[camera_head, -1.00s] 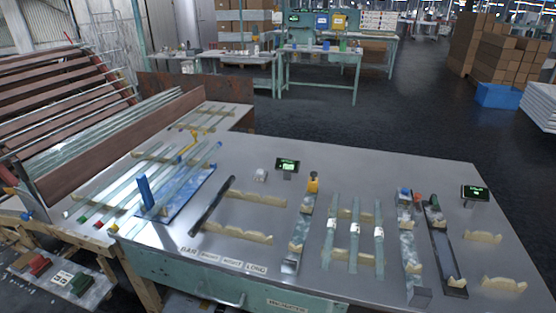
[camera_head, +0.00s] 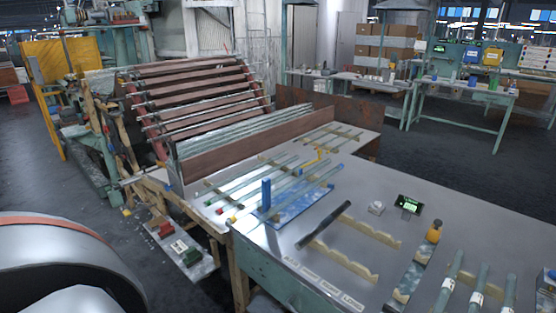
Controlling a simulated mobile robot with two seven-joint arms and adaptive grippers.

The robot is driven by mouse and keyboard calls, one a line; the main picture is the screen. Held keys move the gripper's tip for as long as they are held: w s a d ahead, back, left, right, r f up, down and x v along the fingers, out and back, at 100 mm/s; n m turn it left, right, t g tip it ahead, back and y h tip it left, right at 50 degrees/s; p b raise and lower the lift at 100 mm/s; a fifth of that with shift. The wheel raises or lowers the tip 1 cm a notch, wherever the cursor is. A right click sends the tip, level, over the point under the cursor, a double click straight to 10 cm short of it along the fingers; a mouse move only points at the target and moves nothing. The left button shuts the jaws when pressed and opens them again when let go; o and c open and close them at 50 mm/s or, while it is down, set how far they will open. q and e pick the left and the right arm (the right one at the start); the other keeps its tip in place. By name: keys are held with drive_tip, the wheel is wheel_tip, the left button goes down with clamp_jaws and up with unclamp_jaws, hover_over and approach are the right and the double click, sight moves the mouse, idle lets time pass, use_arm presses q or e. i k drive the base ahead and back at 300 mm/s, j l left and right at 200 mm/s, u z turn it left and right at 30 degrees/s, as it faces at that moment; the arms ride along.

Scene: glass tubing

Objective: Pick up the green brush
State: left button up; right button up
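The green brush (camera_head: 192,257) looks like a small dark green block. It lies on a low grey board (camera_head: 196,270) beside the left end of the steel table, below the table top. A red brush-like block (camera_head: 166,229) lies farther back on the same board, with a white marked card (camera_head: 179,246) between the two. Fine detail of the brush is too small to tell. Neither of my grippers shows; only large rounded white parts, apparently mine, fill the lower left corner, apart from the board.
The steel table (camera_head: 375,262) fills the lower right, with glass tubes, wooden rests and a small display (camera_head: 408,204). A sloped rack (camera_head: 200,95) stands behind the board. Wooden legs stand near the board. Dark floor (camera_head: 50,180) to the left is clear.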

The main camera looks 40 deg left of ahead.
sight(193, 256)
drive_tip(key=u, duration=1.95)
